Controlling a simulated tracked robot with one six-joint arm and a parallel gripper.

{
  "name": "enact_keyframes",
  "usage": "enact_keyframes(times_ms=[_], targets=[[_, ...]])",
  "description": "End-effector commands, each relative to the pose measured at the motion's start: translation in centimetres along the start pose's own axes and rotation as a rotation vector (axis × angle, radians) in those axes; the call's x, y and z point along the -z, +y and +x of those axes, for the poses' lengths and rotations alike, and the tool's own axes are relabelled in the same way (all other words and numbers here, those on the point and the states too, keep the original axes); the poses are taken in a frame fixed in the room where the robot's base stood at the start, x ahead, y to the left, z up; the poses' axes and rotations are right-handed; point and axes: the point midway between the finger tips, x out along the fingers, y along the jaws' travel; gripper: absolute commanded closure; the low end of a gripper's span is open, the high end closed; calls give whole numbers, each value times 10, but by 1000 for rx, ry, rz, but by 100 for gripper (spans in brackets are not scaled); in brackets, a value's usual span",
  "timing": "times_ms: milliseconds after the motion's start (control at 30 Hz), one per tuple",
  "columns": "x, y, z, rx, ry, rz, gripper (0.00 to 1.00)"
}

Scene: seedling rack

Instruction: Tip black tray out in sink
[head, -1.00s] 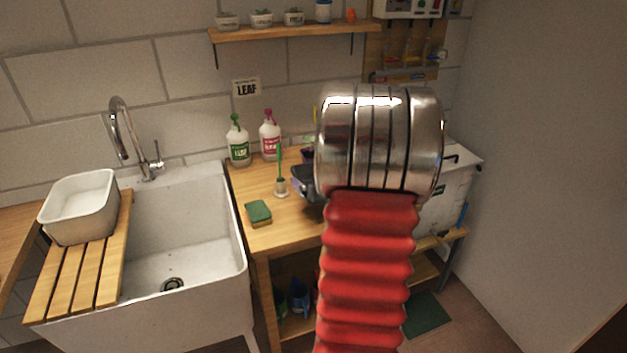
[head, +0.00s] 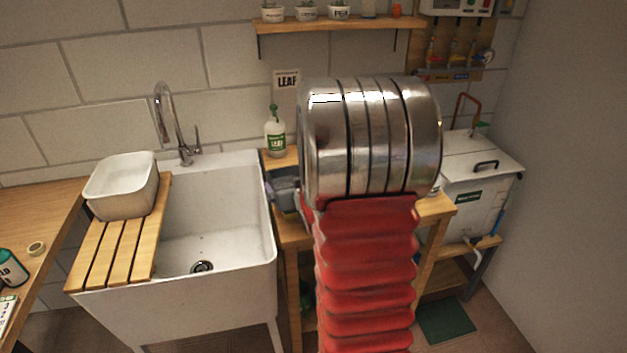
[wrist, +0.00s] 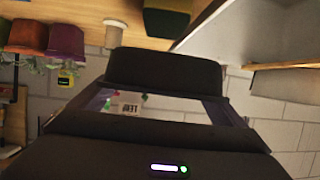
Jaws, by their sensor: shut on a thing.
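The black tray (head: 287,193) shows in part in the head view, just right of the white sink (head: 190,312), above the wooden bench; my metal wrist hides the rest. In the wrist view my gripper (wrist: 165,100) has one dark jaw at top and one at bottom, shut on the tray, whose dark edges (wrist: 236,114) show between them. I cannot see what the tray holds. The sink basin is empty, with a drain (head: 202,266) at its bottom. Part of the sink also shows at the upper right of the wrist view (wrist: 245,22).
A white tub (head: 122,190) stands on wooden slats (head: 118,250) over the sink's left side. A tap (head: 172,120) rises at its back. A green-labelled bottle (head: 275,135) stands behind the tray. Several potted plants (wrist: 62,42) and a green sponge (wrist: 166,22) show upside down in the wrist view.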

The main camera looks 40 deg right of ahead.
Motion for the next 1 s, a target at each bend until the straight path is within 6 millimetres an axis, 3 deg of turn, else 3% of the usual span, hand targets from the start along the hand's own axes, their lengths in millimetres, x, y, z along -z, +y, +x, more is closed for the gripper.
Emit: enact_keyframes(times_ms=[33, 467, 1000], targets=[[0, -15, 0, 15, 1, -5, 30], [-7, -116, -7, 114, -2, -47, 30], [-23, -243, -37, 267, -5, -112, 30]])
